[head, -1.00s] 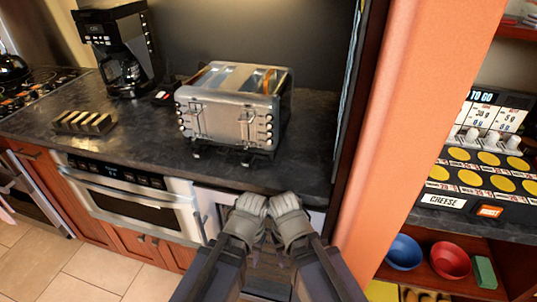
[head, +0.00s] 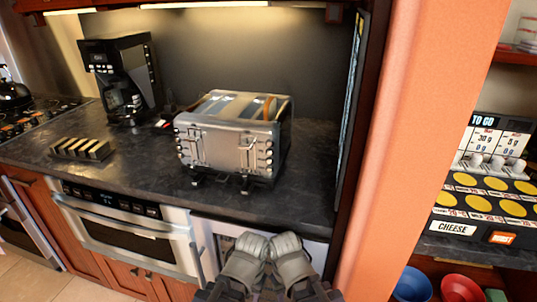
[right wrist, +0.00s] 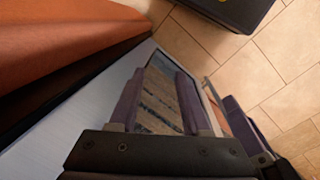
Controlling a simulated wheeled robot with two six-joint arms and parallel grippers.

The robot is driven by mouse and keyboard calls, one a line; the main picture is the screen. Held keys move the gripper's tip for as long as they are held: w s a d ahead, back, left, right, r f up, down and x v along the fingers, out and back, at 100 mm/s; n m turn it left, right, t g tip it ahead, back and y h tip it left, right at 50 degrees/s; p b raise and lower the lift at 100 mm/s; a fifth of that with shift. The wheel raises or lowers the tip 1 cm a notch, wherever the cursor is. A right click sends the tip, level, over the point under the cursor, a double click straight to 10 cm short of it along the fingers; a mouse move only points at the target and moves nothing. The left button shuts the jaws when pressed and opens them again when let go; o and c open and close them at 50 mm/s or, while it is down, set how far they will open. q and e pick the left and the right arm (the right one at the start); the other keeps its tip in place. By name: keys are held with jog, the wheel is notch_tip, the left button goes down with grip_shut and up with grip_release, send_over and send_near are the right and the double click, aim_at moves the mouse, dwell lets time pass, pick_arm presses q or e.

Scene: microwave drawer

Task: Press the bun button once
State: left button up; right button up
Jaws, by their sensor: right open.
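A silver toaster (head: 225,145) stands on the dark counter, with bread slots on top and a column of small round controls at each end of its front. The lettering is too small to read, so I cannot tell which control is the bun button. My left gripper (head: 243,262) and right gripper (head: 287,250) are side by side at the bottom of the head view, below the counter edge and apart from the toaster. In the right wrist view my right gripper (right wrist: 182,100) is open and empty. The left gripper's fingertips cannot be made out.
A black coffee maker (head: 122,85) and a small slotted rack (head: 80,149) stand left of the toaster on the counter (head: 130,165). An orange wall (head: 425,110) rises to the right. A silver drawer microwave (head: 125,230) is below. The counter before the toaster is clear.

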grip_shut()
dwell(1.5)
